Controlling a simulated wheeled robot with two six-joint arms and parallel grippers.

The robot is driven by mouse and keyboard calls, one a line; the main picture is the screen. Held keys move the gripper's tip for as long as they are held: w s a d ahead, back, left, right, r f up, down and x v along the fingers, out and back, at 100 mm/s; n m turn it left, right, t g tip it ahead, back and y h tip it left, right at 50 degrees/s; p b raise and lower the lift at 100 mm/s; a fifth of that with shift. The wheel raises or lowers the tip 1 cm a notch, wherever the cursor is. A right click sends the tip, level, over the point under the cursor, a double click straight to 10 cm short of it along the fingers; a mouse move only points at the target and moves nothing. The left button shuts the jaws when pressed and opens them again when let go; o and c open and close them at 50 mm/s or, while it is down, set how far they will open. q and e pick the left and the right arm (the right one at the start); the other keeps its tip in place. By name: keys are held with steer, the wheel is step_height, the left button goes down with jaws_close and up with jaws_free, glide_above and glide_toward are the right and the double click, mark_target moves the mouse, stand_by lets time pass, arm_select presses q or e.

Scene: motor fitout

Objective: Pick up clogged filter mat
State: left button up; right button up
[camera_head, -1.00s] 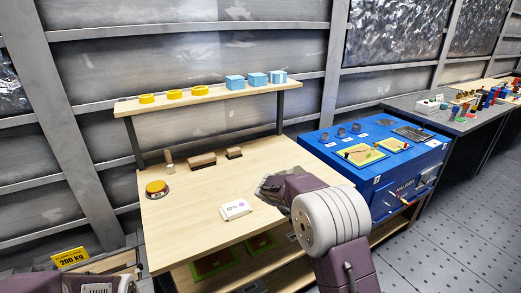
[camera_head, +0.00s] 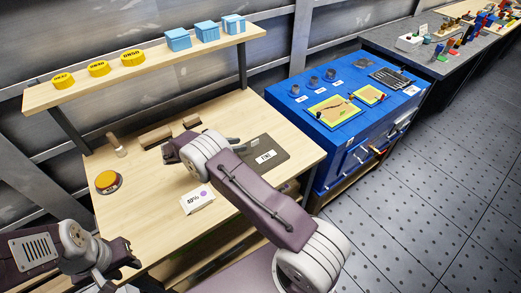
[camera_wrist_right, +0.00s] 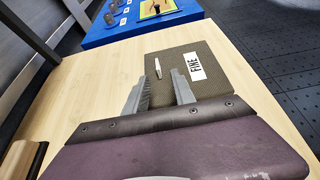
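A dark brown-grey mat with a white FINE label (camera_head: 281,146) lies flat on the right part of the wooden bench. It also shows in the right wrist view (camera_wrist_right: 222,62). I cannot tell from its look whether it is the clogged one.
A white card marked 40% (camera_head: 197,199) and a yellow button (camera_head: 107,182) are on the bench. Wooden blocks stand at the back. A raised shelf (camera_head: 150,69) holds yellow discs and blue boxes. A blue machine (camera_head: 345,125) stands to the right. The bench's middle left is clear.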

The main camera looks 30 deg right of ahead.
mark_target(255, 141)
steer(key=x, duration=0.4)
steer(key=shift+w+f+p, duration=0.2)
steer(key=shift+w+p, duration=0.1)
steer(key=shift+d, duration=0.1)
steer(key=shift+s+d+r, duration=0.1)
steer(key=shift+s+d, duration=0.05)
steer(key=shift+d, duration=0.25)
steer(key=p+x, duration=0.1)
steer(key=x, duration=0.3)
steer(key=shift+d, duration=0.3)
arm_select(q)
steer(key=shift+w+d+r, duration=0.15)
steer(key=shift+w+r, duration=0.15)
steer(key=shift+r, duration=0.45)
arm_select(e)
steer(key=shift+a, duration=0.1)
jaws_close()
